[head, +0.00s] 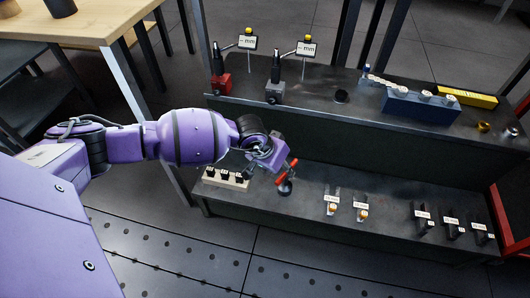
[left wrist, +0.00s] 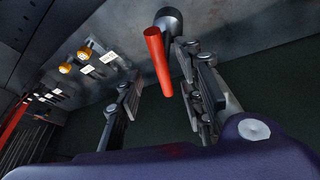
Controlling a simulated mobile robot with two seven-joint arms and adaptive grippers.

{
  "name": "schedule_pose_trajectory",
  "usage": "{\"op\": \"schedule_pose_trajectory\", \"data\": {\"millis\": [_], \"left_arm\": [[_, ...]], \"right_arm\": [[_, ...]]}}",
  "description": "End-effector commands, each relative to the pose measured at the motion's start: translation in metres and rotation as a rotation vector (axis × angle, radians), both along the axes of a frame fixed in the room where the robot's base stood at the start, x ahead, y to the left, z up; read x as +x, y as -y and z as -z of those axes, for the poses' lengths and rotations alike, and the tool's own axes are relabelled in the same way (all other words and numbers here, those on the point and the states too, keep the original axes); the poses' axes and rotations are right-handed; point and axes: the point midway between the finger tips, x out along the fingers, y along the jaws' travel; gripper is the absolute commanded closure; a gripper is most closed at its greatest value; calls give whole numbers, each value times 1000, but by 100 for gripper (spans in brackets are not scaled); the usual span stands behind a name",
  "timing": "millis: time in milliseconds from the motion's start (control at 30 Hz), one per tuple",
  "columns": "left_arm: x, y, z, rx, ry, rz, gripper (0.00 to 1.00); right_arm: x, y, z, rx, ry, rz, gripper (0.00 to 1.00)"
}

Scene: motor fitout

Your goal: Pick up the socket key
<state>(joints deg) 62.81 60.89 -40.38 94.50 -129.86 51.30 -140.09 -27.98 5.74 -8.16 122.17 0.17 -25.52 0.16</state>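The socket key (head: 287,171) appears to be the tool with a red bar handle and a dark round part below it, at the left end of the lower shelf. In the left wrist view its red handle (left wrist: 157,62) lies between the finger lines, closer to the right-hand finger. The dark round part is behind it at the top. My left gripper (head: 277,165) is at the red handle, fingers apart on either side. Whether a finger touches it cannot be told. Its lower part is partly hidden. My right gripper is in neither view.
A pale block with dark pieces (head: 226,179) stands just left of the tool. Small labelled holders (head: 332,204) stand along the lower shelf (head: 300,212). The upper shelf carries dial stands (head: 275,85), a blue block (head: 420,107) and a yellow box (head: 467,97). A wooden table (head: 95,20) is far left.

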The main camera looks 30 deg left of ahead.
Motion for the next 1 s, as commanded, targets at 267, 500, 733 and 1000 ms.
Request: {"op": "schedule_pose_trajectory", "data": {"millis": [267,500,733,1000], "left_arm": [[20,8,36,-6,3,-1,65],[23,10,38,-5,7,1,65],[23,10,38,-6,6,0,88],[22,10,38,-7,6,0,100]], "right_arm": [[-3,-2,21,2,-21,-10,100],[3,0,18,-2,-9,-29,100],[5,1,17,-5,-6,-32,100],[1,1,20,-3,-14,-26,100]]}}
